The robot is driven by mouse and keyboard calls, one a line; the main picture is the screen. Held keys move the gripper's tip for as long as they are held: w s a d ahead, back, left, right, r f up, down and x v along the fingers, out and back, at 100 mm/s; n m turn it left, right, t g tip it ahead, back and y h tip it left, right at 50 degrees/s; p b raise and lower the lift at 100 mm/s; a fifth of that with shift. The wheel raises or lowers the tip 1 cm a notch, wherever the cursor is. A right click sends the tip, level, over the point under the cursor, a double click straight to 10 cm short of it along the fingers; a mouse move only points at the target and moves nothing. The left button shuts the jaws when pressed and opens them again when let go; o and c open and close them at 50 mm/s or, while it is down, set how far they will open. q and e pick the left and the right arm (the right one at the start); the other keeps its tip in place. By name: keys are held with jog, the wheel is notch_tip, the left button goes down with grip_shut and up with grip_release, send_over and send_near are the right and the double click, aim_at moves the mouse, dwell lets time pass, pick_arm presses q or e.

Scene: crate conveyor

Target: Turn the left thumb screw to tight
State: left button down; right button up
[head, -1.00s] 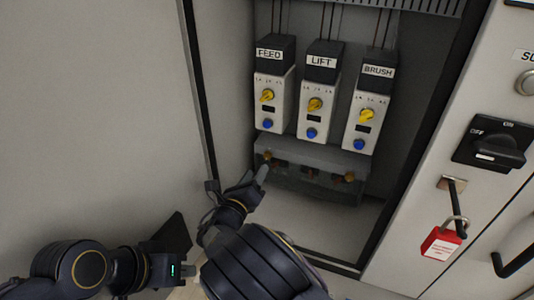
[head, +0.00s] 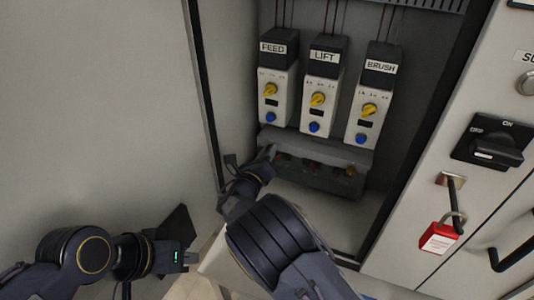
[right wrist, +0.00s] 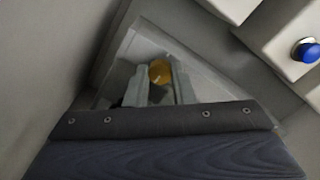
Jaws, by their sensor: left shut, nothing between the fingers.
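The left thumb screw (right wrist: 160,72) is a brass-coloured round knob in the right wrist view. It lies between and just beyond the tips of my right gripper's two grey fingers. My right gripper (right wrist: 160,86) is open, its fingers apart on either side of the knob; I cannot tell whether they touch it. In the head view my right gripper (head: 267,154) is at the left end of the grey terminal cover (head: 318,150) and hides the left screw. The right thumb screw (head: 351,170) shows at the cover's right end. My left gripper (head: 192,257) is shut and empty, low at the left.
Three modules, FEED (head: 277,95), LIFT (head: 320,95) and BRUSH (head: 368,110), stand above the cover. The cabinet's left edge (head: 203,100) is close to my right gripper. A red padlock (head: 438,237) and a black rotary switch (head: 492,145) are on the right panel.

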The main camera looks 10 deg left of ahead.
grip_shut()
jog(key=shift+f+m+b, duration=0.15)
jog(key=shift+m+b, duration=17.75)
jog(key=shift+b, duration=2.65)
jog(key=o, duration=0.7)
grip_release()
jog(key=shift+c, duration=0.2)
